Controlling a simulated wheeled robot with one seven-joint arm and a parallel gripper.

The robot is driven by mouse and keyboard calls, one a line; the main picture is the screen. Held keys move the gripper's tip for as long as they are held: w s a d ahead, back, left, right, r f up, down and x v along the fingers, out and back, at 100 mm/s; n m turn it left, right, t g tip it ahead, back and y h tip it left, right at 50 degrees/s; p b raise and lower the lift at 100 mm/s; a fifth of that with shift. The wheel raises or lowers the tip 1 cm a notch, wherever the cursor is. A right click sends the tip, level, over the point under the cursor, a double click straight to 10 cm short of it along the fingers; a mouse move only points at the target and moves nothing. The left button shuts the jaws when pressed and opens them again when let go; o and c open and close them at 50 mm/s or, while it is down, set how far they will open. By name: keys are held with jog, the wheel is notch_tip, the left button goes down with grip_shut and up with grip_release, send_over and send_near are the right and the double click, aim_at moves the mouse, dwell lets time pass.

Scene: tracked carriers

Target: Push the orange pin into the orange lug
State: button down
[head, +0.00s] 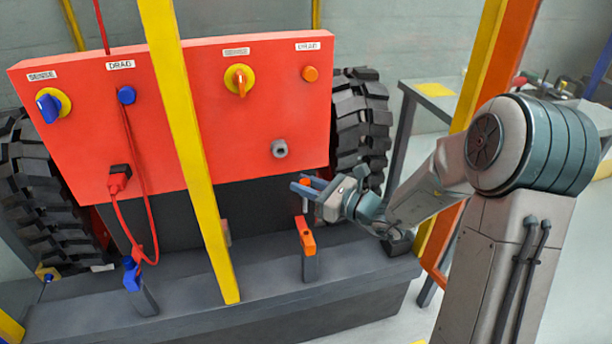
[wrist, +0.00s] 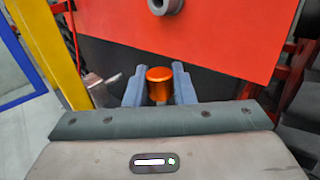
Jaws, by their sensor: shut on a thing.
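The orange pin (wrist: 160,86) stands between the two blue-grey fingers of my gripper in the wrist view, with its round top facing the camera. My gripper (wrist: 158,76) is shut on it. In the head view my gripper (head: 304,187) is in front of the dark panel, just above the orange lug (head: 307,241). The lug sits on a short dark post on the grey ledge. In the head view the fingers mostly hide the pin, and I cannot tell whether its lower end touches the lug. The lug is not clearly seen in the wrist view.
A yellow post (head: 190,150) stands left of my gripper. The red panel (head: 215,140) with knobs and a grey socket (head: 280,149) is behind and above. A blue lug (head: 132,274) with a red cable is at the left. A black wheel (head: 360,125) is at the right.

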jog(key=shift+s+d, duration=0.1)
dwell(0.3)
notch_tip(320, 180, down, 6)
jog(key=b, duration=0.4)
jog(key=shift+r, duration=0.1)
jog(key=shift+p, duration=0.4)
dwell(1.4)
dwell(0.4)
jog(key=shift+f+b, duration=0.9)
jog(key=shift+f, duration=0.3)
jog(key=shift+f, duration=0.1)
dwell(0.5)
jog(key=shift+f+b, duration=0.4)
jog(key=shift+f, duration=0.25)
